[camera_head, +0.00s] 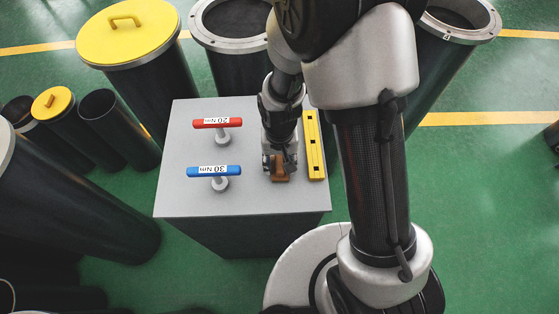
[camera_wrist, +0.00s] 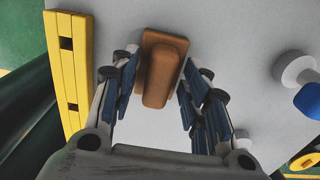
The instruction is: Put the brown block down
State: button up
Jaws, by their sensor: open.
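The brown block (camera_head: 279,172) is on the grey top of the stand (camera_head: 240,196), just left of the yellow slotted bar. In the wrist view the brown block (camera_wrist: 158,70) shows a wide base and a raised narrow ridge. My gripper (camera_head: 280,160) is over the block, pointing down. In the wrist view my gripper (camera_wrist: 158,85) is open, with one finger on each side of the block and a gap visible beside the ridge. In the head view the fingers hide part of the block.
A red-handled tool (camera_head: 217,123) and a blue-handled tool (camera_head: 214,171) stand left on the same top. The yellow slotted bar (camera_head: 314,145) lies close on the right. Flanged cylinders, one with a yellow lid (camera_head: 127,33), surround the stand. The front left top is clear.

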notch_tip(320, 180, up, 12)
jog(key=r+p, duration=0.1)
jog(key=p, duration=0.1)
notch_tip(320, 180, up, 10)
jog(key=t, duration=0.2)
send_over(280, 162)
jog(key=s+d, duration=0.3)
jog(key=d, duration=0.2)
jog(key=s+d+r+t, duration=0.2)
jog(key=s+d+r, duration=0.3)
jog(key=s+r, duration=0.3)
jog(key=s, duration=0.2)
jog(key=shift+s+d+r+t, duration=0.3)
jog(key=shift+d+r, duration=0.05)
notch_tip(280, 162, down, 12)
jog(key=b, duration=1.2)
jog(key=shift+f+b, duration=0.25)
jog(key=shift+b, duration=0.05)
jog(key=shift+o, duration=0.6)
